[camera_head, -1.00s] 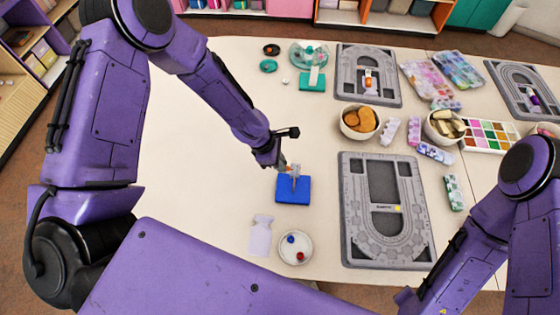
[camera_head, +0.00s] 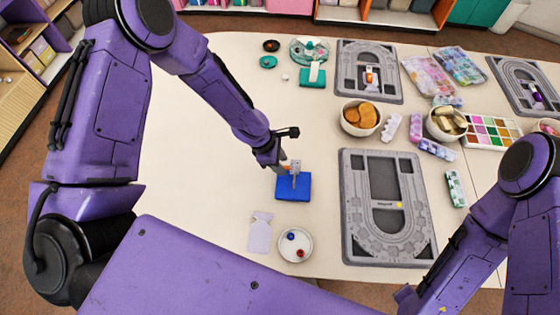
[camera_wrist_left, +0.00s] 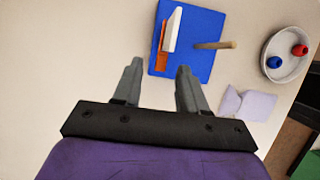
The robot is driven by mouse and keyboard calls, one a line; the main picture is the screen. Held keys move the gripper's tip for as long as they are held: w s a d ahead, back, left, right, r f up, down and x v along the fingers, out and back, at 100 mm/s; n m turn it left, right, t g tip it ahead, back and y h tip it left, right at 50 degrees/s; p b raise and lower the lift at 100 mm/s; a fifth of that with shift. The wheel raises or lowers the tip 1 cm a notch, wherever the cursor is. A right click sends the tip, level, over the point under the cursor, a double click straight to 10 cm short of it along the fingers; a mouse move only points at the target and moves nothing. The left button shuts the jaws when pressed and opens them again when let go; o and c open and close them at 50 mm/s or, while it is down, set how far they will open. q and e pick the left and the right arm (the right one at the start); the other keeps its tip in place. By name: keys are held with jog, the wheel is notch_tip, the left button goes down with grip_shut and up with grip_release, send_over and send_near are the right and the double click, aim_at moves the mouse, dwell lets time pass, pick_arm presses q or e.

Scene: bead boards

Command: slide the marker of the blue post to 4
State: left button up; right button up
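The blue post has a flat blue base (camera_head: 293,187), which lies near the table's front edge left of the large bead board. The left wrist view shows the base (camera_wrist_left: 204,22) with a white upright plate (camera_wrist_left: 174,30), an orange piece (camera_wrist_left: 161,52) along the plate, and a thin wooden rod (camera_wrist_left: 214,45). I cannot read any numbers on the plate. My left gripper (camera_wrist_left: 160,65) is open, with nothing between its fingers, close to the post's near side. In the head view, the left gripper (camera_head: 281,165) is beside the post's upright.
A white dish (camera_head: 294,255) with a red and a blue bead and a pale paper piece (camera_head: 260,233) lie in front. A grey bead board (camera_head: 416,250) is to the right. A teal post (camera_head: 312,77) stands farther back. The table's left side is clear.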

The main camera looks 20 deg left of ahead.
pick_arm(q)
jog(key=v, duration=1)
jog(key=shift+r, duration=0.25)
jog(key=shift+a, duration=0.1)
